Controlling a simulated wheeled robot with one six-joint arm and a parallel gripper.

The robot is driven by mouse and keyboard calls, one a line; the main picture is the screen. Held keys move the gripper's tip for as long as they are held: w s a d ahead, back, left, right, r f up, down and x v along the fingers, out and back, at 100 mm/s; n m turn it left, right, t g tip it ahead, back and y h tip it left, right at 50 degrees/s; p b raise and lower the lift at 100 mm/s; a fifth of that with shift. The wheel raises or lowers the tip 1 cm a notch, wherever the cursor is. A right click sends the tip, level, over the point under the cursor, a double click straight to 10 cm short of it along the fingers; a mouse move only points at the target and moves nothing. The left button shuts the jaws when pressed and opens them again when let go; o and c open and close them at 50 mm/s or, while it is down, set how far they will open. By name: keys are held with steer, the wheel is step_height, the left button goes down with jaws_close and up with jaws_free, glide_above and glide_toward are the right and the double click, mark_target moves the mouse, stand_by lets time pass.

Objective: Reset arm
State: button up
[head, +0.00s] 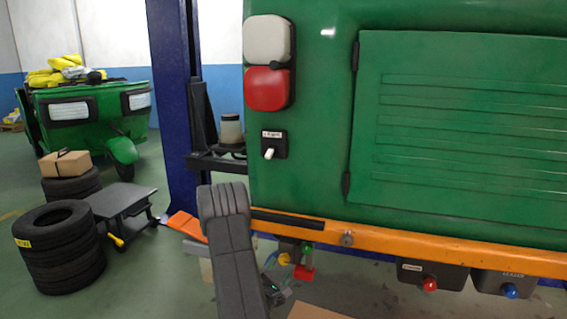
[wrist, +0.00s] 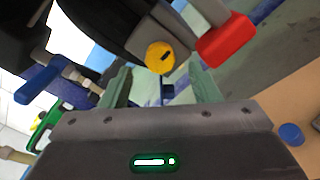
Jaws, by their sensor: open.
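My gripper (wrist: 162,78) shows in the wrist view with its two pale green fingers apart and nothing between them. Beyond the fingertips are a round yellow knob (wrist: 160,57) with a dark slot and a red block (wrist: 227,40). Whether the fingers touch the knob cannot be told. In the head view my dark grey arm (head: 232,240) reaches down in front of the orange bumper of the green vehicle (head: 310,170). The yellow knob (head: 284,259) and red block (head: 303,272) hang under the bumper, right of my arm. The gripper cannot be made out clearly in the head view.
The orange bumper (head: 430,248) crosses close ahead, with red-knobbed (head: 429,284) and blue-knobbed (head: 510,291) boxes below it. A blue lift post (head: 172,100) stands left of the vehicle. Stacked tyres (head: 60,250) and a low dark cart (head: 122,200) stand left; floor between is free.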

mark_target(283, 262)
steer(key=v, duration=0.9)
steer(key=x, duration=1.4)
steer(key=shift+s+b, duration=0.1)
steer(key=shift+b, duration=0.3)
steer(key=shift+s+m+b, duration=0.2)
steer(key=shift+m+b, duration=0.15)
steer(key=shift+m, duration=0.55)
steer(key=m+b, duration=0.1)
steer(key=m, duration=0.2)
steer(key=shift+f, duration=0.1)
steer(key=m+b, duration=0.2)
steer(key=m, duration=0.3)
steer(key=shift+m, duration=0.4)
steer(key=m+b, duration=0.2)
steer(key=m, duration=0.3)
steer(key=shift+a+m+b, duration=0.1)
steer(key=shift+m+b, duration=0.45)
steer(key=shift+m, duration=2.55)
